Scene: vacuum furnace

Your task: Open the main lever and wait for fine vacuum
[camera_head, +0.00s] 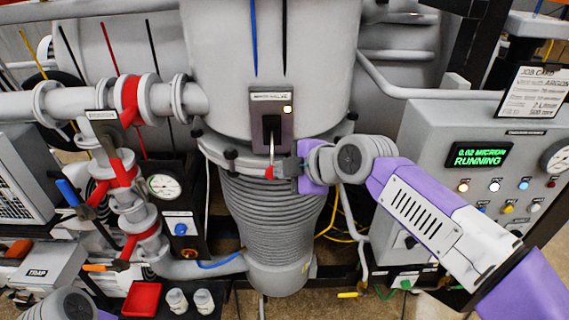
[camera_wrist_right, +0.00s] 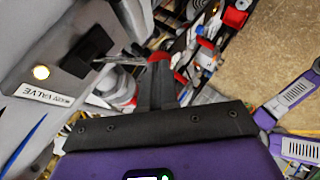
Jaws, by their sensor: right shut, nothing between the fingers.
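The main valve panel (camera_head: 271,113) is a dark plate on the front of the large grey chamber, with a lit yellowish lamp. It also shows in the right wrist view (camera_wrist_right: 85,60). Its lever (camera_head: 270,150) is a thin metal rod pointing down, with a red tip (camera_head: 269,172). My right gripper (camera_head: 284,171) is at the red tip from the right. In the wrist view its dark fingers (camera_wrist_right: 160,82) are shut with nothing between them, and the red tip (camera_wrist_right: 160,57) shows just past the fingertips; contact is unclear. My left gripper is not in view.
The control cabinet (camera_head: 420,120) at right has a green display (camera_head: 479,155) reading "0.02 MICRON RUNNING". Pipes with red clamps and a round gauge (camera_head: 164,187) stand at left. A ribbed bellows (camera_head: 270,220) is below the lever. A red tray (camera_head: 142,298) lies at the lower left.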

